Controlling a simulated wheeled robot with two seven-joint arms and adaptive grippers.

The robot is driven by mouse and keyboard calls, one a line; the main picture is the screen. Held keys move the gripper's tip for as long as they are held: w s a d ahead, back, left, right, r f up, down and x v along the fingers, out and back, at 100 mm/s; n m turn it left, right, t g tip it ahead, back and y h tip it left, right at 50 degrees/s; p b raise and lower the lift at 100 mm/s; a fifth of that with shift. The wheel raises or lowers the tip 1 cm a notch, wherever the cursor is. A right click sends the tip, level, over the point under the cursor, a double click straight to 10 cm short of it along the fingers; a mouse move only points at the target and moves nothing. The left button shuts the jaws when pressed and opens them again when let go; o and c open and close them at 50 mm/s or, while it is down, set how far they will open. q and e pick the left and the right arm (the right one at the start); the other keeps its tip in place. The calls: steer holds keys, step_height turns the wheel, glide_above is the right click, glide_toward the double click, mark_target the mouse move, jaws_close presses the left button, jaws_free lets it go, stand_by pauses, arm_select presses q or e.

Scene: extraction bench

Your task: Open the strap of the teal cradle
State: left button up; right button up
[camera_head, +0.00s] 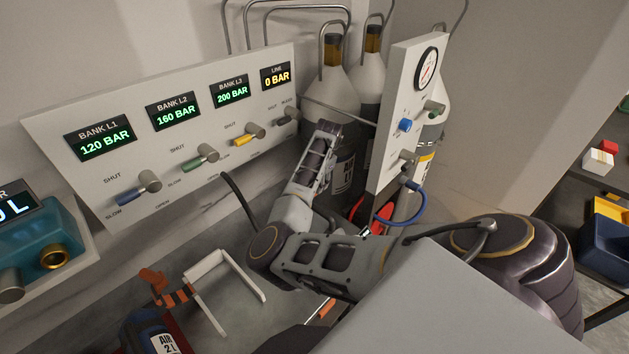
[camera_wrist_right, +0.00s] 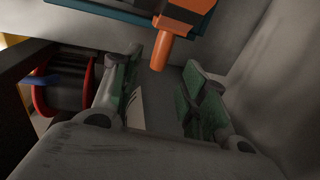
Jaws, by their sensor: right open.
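My right gripper (camera_head: 325,135) is raised beside the dark lower part of a gas cylinder in the head view. In the right wrist view it (camera_wrist_right: 163,75) is open, with green pads on both fingers and nothing gripped. An orange lever-like piece (camera_wrist_right: 172,38), perhaps the strap's handle, hangs between the fingertips in the picture. I cannot tell whether it touches them. A teal edge (camera_wrist_right: 110,13), likely the cradle, runs behind it at the top. The strap's full shape is hidden, and I cannot pick out this cradle in the head view. My left gripper is not in view.
Cylinders (camera_head: 373,85) and an upright gauge panel (camera_head: 402,120) stand close to my right gripper. A bank panel (camera_head: 190,140) is at the left. A white frame (camera_head: 212,325) and a small air bottle (camera_head: 150,335) are below. A red-rimmed reel-like thing (camera_wrist_right: 65,85) is beside the fingers.

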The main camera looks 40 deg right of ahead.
steer(key=shift+w+f, duration=0.2)
steer(key=shift+f, duration=0.75)
steer(key=shift+w+f, duration=0.15)
steer(key=shift+f, duration=0.75)
steer(key=shift+w+f, duration=0.2)
steer(key=shift+f, duration=0.75)
steer(key=shift+c, duration=0.4)
jaws_close()
